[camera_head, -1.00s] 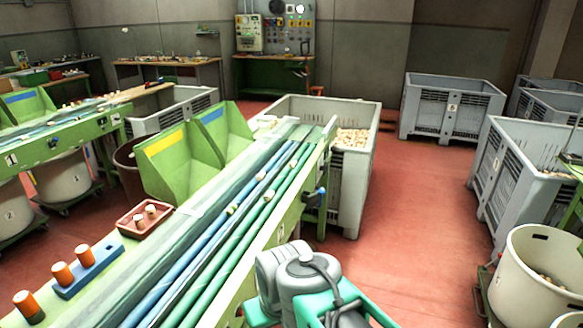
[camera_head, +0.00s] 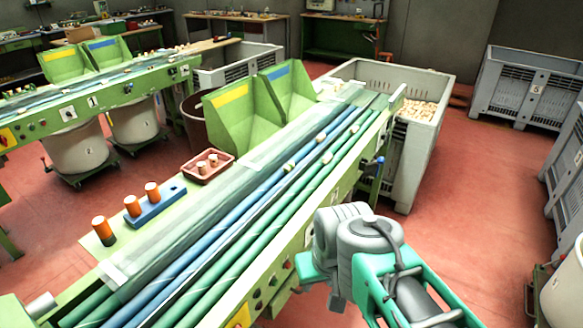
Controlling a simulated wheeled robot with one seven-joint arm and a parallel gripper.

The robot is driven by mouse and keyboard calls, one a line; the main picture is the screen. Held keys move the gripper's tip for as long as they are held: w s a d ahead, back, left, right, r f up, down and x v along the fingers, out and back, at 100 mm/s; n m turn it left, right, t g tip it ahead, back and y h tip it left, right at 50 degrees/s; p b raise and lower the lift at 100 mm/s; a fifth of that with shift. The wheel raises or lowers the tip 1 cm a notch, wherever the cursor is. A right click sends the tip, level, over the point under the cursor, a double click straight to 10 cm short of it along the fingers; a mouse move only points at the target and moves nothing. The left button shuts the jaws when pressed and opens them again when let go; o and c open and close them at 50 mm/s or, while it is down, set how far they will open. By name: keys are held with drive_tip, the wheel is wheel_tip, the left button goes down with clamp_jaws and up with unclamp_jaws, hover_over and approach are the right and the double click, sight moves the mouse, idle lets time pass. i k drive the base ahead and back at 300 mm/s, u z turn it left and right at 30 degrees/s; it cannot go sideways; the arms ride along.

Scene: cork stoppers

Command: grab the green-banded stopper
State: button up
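I cannot clearly make out a green band on any stopper. My arm's grey and teal links show at lower right, apart from the stoppers; my gripper is not in view.
The machine (camera_head: 262,222) has long blue and green rollers carrying a few corks and fills the centre. Green chutes (camera_head: 239,112) rise behind the tray. A grey crate of corks (camera_head: 398,150) stands at its far end. Red floor (camera_head: 480,190) is clear at right.

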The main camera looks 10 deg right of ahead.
sight(288, 168)
drive_tip(key=z, duration=1.5)
drive_tip(key=i, duration=1.65)
drive_tip(key=u, duration=3.55)
